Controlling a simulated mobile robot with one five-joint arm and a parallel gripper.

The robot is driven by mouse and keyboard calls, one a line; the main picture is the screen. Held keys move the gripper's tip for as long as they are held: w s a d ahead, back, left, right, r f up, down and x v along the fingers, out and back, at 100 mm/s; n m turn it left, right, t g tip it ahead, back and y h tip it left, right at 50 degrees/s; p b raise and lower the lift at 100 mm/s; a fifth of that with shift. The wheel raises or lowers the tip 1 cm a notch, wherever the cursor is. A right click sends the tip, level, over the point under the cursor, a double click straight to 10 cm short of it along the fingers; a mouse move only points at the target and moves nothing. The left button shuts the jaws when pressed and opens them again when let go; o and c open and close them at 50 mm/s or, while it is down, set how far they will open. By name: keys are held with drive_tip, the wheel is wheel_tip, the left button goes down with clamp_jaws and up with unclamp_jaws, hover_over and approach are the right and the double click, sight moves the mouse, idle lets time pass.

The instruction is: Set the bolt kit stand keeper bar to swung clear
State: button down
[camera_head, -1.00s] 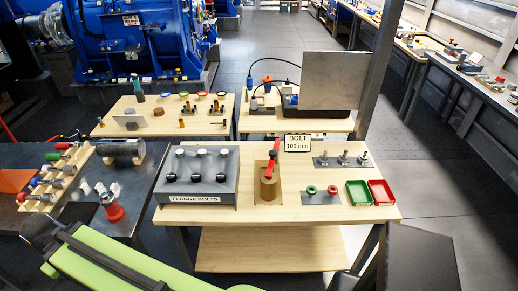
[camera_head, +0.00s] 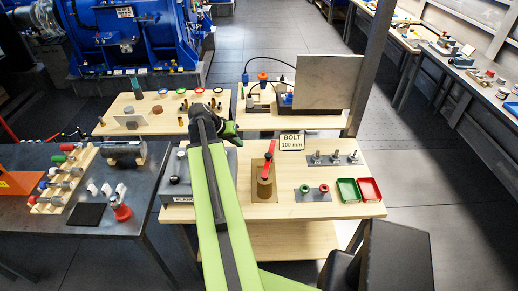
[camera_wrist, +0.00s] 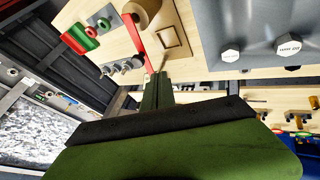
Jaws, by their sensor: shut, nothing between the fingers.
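The grey flange bolts box (camera_head: 178,190) is partly hidden behind my arm. Bolts on a plate (camera_head: 335,158), green and red rings (camera_head: 316,190), a green tray (camera_head: 348,190) and a red tray (camera_head: 370,189) stand right of the stand.

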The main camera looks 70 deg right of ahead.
sight(269, 155)
drive_tip(key=s+d+f+b, duration=0.5)
drive_tip(key=s+f+b, duration=0.2)
drive_tip(key=f+b, duration=0.1)
drive_tip(key=shift+d+f+b, duration=0.35)
drive_tip(key=shift+f+b, duration=0.05)
